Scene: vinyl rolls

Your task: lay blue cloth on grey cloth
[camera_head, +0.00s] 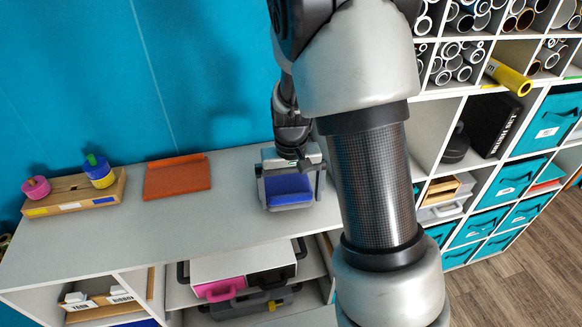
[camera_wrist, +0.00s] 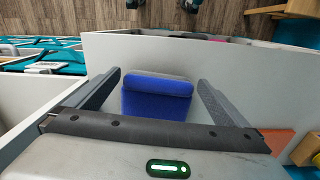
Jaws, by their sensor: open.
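The blue cloth (camera_head: 289,189) lies folded on the pale shelf top, near its right end. In the wrist view the blue cloth (camera_wrist: 157,102) sits between my fingers, with a rolled or folded far edge. A thin grey strip, which looks like the grey cloth (camera_wrist: 160,74), shows just beyond that edge; the rest of it seems hidden under the blue cloth. My gripper (camera_head: 291,195) is over the blue cloth, with one finger on each side. It is open, and in the wrist view (camera_wrist: 160,80) a gap shows between each finger and the cloth.
A wooden peg board (camera_head: 75,193) with pink, yellow and blue rings stands farther left. A cubby shelf with rolls and teal bins (camera_head: 500,185) stands at right. The shelf top between is clear.

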